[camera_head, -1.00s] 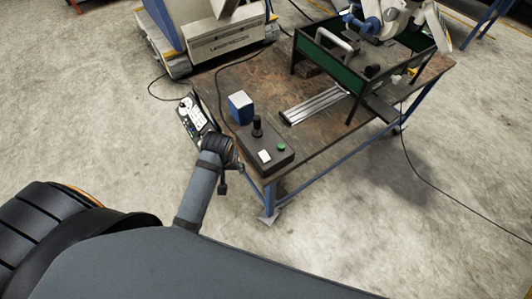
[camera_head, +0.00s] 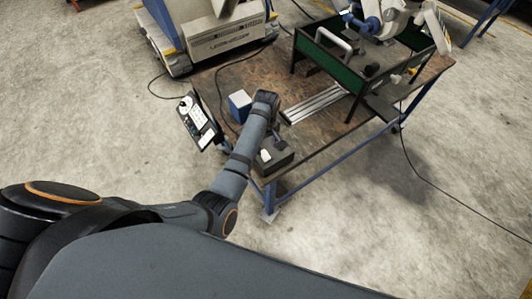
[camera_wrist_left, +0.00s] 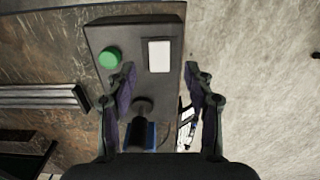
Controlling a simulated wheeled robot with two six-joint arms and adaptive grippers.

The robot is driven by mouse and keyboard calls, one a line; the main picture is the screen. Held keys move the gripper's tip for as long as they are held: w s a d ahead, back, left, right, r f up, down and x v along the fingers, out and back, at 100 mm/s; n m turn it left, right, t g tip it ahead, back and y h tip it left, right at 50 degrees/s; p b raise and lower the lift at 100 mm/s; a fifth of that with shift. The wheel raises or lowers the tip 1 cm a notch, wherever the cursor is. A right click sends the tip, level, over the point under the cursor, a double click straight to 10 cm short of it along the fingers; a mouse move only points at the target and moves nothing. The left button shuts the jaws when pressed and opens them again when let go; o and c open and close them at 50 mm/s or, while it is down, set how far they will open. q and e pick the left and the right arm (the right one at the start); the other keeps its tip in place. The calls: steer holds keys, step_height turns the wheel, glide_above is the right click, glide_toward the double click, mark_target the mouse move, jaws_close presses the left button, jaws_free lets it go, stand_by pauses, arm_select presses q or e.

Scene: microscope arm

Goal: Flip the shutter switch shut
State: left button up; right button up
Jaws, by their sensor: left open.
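A dark control box (camera_head: 281,158) sits at the near corner of the table, partly covered by my left arm in the head view. It bears a white rectangular switch (camera_wrist_left: 159,56), a green button (camera_wrist_left: 110,57) and a black joystick (camera_wrist_left: 142,106), seen in the left wrist view. The switch also shows in the head view (camera_head: 265,155) beside my forearm. My left gripper (camera_wrist_left: 162,78) is open and empty above the box, its fingertips on either side of the switch's near end. Contact cannot be told. My right gripper is not in view.
A blue and white box (camera_head: 240,105) stands beside my wrist. A pendant panel (camera_head: 199,122) hangs at the table's left edge. Metal rails (camera_head: 314,104) lie on the brown table (camera_head: 240,76). A green-walled frame (camera_head: 330,68) stands at the back right.

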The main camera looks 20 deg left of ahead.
mark_target(266, 157)
arm_select(q)
step_height(266, 157, down, 6)
steer(key=shift+f+p, duration=0.25)
steer(key=shift+p, duration=0.05)
